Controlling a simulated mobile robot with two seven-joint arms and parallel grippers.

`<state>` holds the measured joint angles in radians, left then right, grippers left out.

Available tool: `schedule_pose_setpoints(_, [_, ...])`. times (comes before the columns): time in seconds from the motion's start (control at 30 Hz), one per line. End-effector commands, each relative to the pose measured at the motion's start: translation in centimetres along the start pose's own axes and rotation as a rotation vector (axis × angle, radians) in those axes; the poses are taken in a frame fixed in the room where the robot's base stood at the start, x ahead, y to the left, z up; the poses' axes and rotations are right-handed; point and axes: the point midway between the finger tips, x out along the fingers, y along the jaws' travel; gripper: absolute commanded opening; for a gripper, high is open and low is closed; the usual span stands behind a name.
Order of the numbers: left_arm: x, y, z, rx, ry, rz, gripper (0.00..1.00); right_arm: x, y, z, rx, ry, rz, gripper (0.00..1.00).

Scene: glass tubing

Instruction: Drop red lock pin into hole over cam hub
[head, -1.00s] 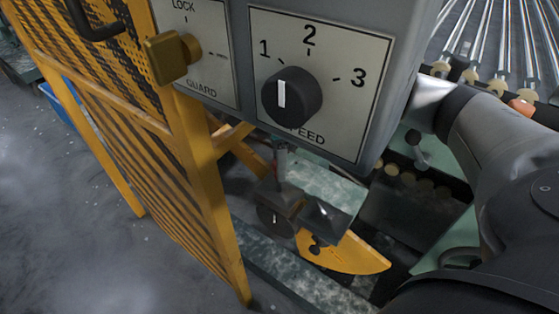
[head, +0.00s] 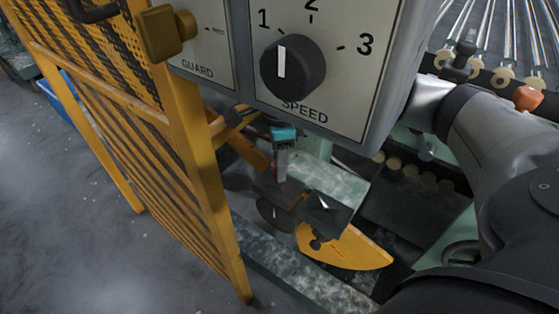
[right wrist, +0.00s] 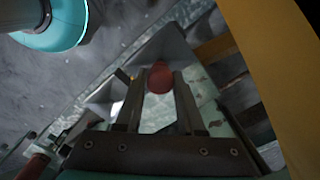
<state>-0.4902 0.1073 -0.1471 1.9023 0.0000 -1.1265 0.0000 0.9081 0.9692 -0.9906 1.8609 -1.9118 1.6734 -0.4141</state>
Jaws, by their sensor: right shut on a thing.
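The red lock pin (right wrist: 160,78) shows end-on in the right wrist view. My right gripper (right wrist: 157,86) is shut on it, with one dark finger on each side. A dark round hub (head: 274,214) sits below the panel, beside a yellow cam plate (head: 345,250). I cannot make out the hole over the hub in either view. My left gripper is not in view.
The grey control panel (head: 335,85) with its speed dial overhangs the hub area. A yellow mesh guard (head: 195,150) stands close on the left.

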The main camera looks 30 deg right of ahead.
Motion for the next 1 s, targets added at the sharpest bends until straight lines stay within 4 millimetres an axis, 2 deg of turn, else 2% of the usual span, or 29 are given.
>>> schedule_pose_setpoints(0.47, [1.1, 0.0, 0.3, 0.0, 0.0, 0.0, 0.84, 1.7, 0.2, 0.1, -0.003, 0.001, 0.004, 0.0])
schedule_pose_setpoints(0.5, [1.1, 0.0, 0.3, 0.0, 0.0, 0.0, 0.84, 1.8, 0.2, 0.2, -0.004, 0.0, 0.004, 0.39])
schedule_pose_setpoints(0.8, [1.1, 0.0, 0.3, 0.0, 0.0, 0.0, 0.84, 1.8, 0.3, 0.1, -0.005, 0.002, 0.008, 0.73])
schedule_pose_setpoints(1.0, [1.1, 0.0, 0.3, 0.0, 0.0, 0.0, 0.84, 1.9, 0.3, 0.1, -0.005, 0.003, 0.01, 0.73])
